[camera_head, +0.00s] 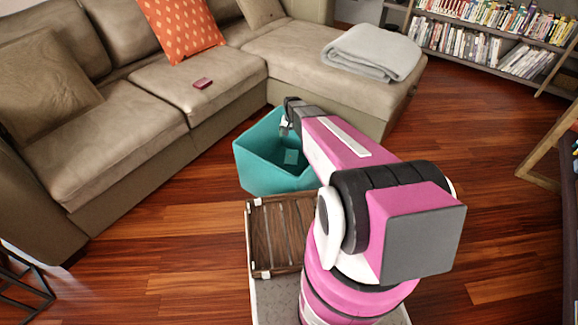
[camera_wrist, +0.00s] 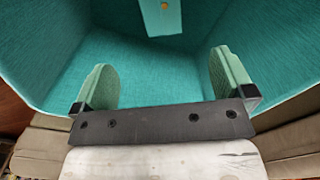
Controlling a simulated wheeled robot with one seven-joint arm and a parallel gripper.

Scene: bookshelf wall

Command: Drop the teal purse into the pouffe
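The pouffe (camera_head: 258,160) is a teal, open-topped box on the wood floor in front of the sofa. The teal purse (camera_head: 291,157) lies inside it, low down, and shows as a small lighter patch. In the wrist view the purse (camera_wrist: 168,18) is at the top edge, partly cut off, with a small gold spot on it. My gripper (camera_head: 286,122) is over the pouffe's opening, pointing down into it. In the wrist view my gripper (camera_wrist: 163,62) has its two fingers wide apart with nothing between them, and the purse is apart from them.
A beige sofa (camera_head: 155,85) stands behind the pouffe, with an orange cushion (camera_head: 181,28), a small red item (camera_head: 203,83) and a folded grey blanket (camera_head: 371,52). A brown slatted crate (camera_head: 280,236) is in front of the pouffe. Bookshelves (camera_head: 478,42) stand at the back right.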

